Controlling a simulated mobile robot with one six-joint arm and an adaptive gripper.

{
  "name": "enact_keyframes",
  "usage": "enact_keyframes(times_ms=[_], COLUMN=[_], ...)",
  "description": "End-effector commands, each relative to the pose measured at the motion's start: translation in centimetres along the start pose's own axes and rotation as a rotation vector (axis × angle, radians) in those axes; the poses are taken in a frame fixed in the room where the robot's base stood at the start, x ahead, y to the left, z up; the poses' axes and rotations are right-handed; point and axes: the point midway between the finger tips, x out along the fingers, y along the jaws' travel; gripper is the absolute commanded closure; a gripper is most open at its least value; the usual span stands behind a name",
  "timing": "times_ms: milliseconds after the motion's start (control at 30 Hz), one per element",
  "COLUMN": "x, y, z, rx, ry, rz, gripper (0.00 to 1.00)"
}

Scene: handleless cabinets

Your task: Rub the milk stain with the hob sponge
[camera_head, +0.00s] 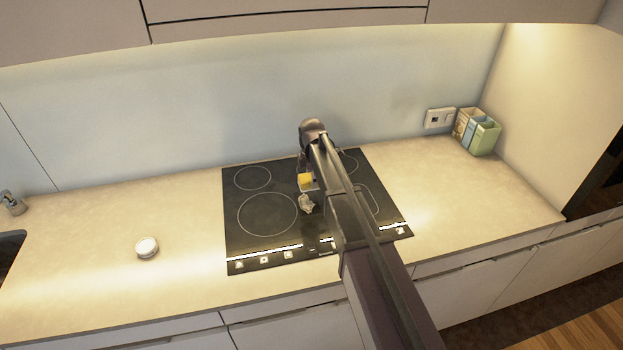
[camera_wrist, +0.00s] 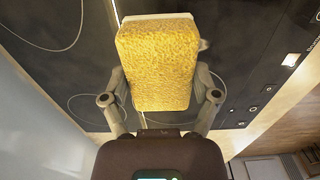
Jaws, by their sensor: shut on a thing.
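My gripper (camera_wrist: 160,82) is shut on the yellow sponge (camera_wrist: 157,60), with one finger on each side of it. The sponge has a white layer on its far face. In the head view, the sponge (camera_head: 305,181) is above the black hob (camera_head: 250,240). A pale, irregular patch, which looks like the milk stain (camera_head: 306,203), lies on the hob just in front of the sponge. In the wrist view a small pale edge shows just right of the sponge; the rest is hidden. I cannot tell whether the sponge touches the hob.
A small round white item (camera_head: 147,247) stands on the beige counter (camera_head: 185,215) left of the hob. A divided box (camera_head: 477,132) stands at the back right near a wall socket (camera_head: 439,118). A sink edge (camera_head: 10,250) shows at far left. Upper cabinets (camera_head: 280,20) overhang the counter.

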Motion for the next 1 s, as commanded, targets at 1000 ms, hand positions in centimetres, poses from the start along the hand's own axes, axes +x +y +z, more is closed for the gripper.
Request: enact_keyframes(times_ms=[1000], x=[-2.9], y=[0.0], z=[0.0], rx=[0.000], ry=[0.000], rz=[0.000], gripper=[0.60])
